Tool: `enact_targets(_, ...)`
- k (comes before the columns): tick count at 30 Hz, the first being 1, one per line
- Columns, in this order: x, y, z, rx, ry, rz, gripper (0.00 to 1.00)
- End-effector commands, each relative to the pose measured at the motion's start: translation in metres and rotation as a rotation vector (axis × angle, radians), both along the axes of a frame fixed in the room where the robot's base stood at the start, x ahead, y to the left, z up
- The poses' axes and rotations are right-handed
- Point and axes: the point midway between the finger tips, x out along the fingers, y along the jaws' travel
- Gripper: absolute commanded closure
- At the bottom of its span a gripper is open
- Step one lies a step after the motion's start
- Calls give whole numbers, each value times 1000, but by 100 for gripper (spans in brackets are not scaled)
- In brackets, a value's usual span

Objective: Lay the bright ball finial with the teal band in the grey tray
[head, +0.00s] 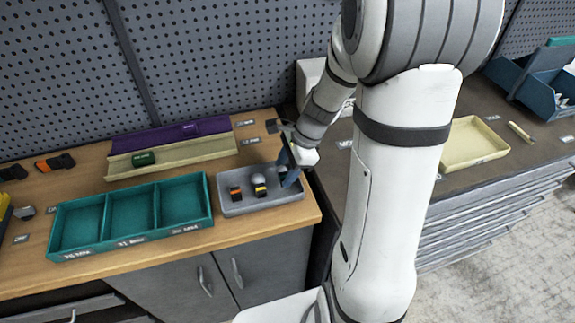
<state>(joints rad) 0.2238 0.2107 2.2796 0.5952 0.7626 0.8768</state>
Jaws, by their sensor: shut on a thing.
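The grey tray (232,209) sits at the right end of the wooden bench. My gripper (288,174) is low over the tray's right end, shut on a small pale finial (281,171). The fingers hide most of this finial, so I cannot make out a teal band, nor tell whether it touches the tray floor. A dark finial with an orange band (236,193) is in the tray's left part. A finial with a grey ball top and a yellow band (259,187) is in its middle.
A teal three-compartment tray (130,239) stands left of the grey tray. Purple (170,137) and cream (195,151) troughs lie behind; a green piece (143,159) is in the cream one. A cream tray (472,158) and blue bins (545,90) are on the right counter.

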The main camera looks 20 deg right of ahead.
Motion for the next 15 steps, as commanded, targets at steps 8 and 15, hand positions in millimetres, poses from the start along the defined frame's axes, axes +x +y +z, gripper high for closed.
enact_targets(8, 0, 0, -10, 0, -1, 1, 78)
enact_targets(15, 0, 0, -9, 0, -1, 1, 78)
